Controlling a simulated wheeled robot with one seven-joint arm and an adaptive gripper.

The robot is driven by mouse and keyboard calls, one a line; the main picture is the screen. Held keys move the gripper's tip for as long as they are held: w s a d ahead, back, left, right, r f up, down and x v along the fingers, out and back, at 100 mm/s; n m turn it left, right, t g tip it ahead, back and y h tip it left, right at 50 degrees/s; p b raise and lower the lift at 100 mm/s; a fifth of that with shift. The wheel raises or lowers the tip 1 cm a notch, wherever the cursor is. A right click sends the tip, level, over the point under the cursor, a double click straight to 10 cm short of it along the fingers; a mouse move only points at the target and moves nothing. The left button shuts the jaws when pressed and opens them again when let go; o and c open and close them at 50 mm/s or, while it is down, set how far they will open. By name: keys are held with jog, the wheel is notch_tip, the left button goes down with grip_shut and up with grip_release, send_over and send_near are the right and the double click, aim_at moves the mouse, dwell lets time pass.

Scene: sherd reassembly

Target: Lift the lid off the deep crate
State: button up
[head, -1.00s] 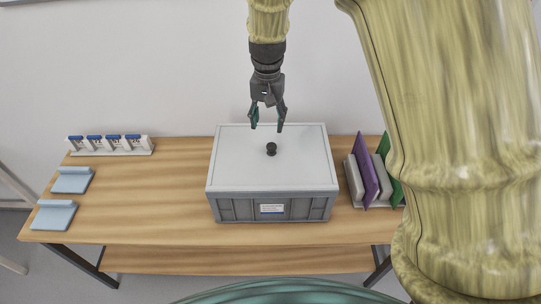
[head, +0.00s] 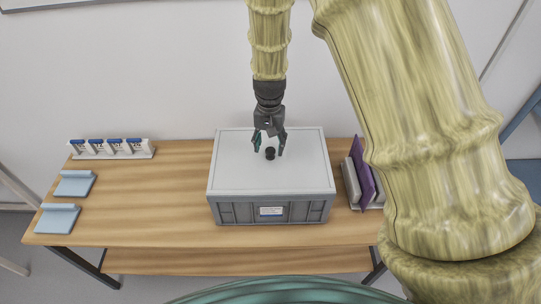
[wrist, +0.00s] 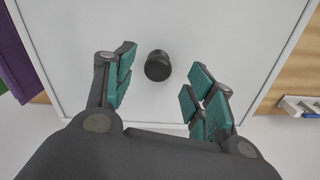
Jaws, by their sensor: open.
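The deep crate (head: 235,213) is grey with a white label on its front and stands on the wooden table. Its pale grey lid (head: 240,175) lies on top, with a black knob (head: 270,154) in the middle. The lid (wrist: 220,30) and knob (wrist: 158,66) also show in the wrist view. My gripper (head: 269,150) is open and empty, pointing down over the lid by the knob. In the wrist view my gripper's teal-padded fingers (wrist: 160,92) are spread wide, with the knob between and slightly beyond them, apart from both. The exact height above the lid is hard to tell.
A white rack with blue-topped items (head: 112,148) stands at the table's back left. Two light blue stands (head: 75,184) (head: 56,220) sit at the left edge. A rack with purple and grey panels (head: 361,172) stands close right of the crate. The table (head: 150,200) left of the crate is clear.

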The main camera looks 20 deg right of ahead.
aim_at(271, 150)
jog(key=shift+d+f+p, duration=0.15)
jog(key=shift+f+p, duration=0.45)
jog(key=shift+f, duration=1)
grip_shut()
